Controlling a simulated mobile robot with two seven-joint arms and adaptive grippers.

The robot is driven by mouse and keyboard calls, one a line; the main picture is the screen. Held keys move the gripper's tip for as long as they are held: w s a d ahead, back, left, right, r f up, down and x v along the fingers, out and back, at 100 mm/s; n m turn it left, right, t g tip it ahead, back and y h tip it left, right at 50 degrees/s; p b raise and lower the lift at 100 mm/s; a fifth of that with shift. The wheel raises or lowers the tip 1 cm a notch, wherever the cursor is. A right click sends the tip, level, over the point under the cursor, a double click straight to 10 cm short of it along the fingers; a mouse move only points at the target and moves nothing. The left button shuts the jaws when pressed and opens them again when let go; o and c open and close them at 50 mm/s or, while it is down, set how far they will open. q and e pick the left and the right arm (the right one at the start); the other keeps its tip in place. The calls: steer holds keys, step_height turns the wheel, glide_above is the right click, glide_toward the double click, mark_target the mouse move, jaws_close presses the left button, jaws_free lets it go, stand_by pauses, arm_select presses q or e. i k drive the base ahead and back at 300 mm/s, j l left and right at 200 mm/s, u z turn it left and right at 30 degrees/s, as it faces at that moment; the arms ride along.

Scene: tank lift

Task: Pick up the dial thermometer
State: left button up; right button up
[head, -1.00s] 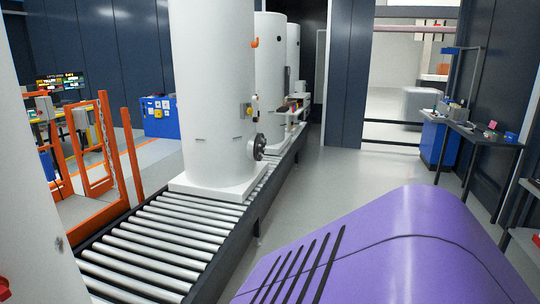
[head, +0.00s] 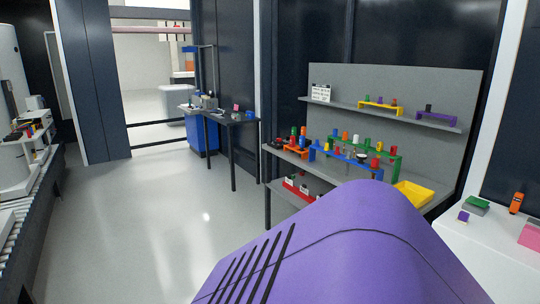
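I cannot pick out the dial thermometer for sure. A small round thing with a pale face and dark rim (head: 362,156) is among the coloured pieces on the workbench (head: 281,156) at the right; it is too small to identify. Neither of my grippers is in view. My own purple body covers the lower middle of the head view and hides part of the workbench's front.
Coloured racks hold several small cylinders on the workbench, below a grey shelf (head: 400,112). A yellow tray (head: 414,194) sits at its right end. A white counter (head: 478,246) stands right. A dark table (head: 232,118) stands farther back. Open floor (head: 170,215) lies left.

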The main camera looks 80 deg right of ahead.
mark_target(361, 157)
steer(key=z, duration=3.3)
steer(key=i+j+z, duration=0.1)
steer(key=z, duration=0.4)
steer(key=i+j+z, duration=0.2)
steer(key=z, duration=0.3)
steer(key=i+j+z, duration=0.35)
steer(key=j, duration=0.3)
steer(key=i+j+z, duration=0.15)
steer(key=j, duration=0.2)
steer(key=i+j, duration=0.15)
steer(key=j, duration=0.25)
steer(key=i+j, duration=0.1)
steer(key=j, duration=0.3)
steer(key=i+j+z, duration=0.1)
steer(key=j, duration=0.25)
steer(key=i+j, duration=0.15)
steer(key=j, duration=0.25)
steer(key=i+j, duration=0.1)
steer(key=j, duration=0.3)
steer(key=i+j, duration=0.1)
steer(key=j, duration=0.3)
steer(key=i+j+z, duration=0.1)
steer(key=j, duration=0.3)
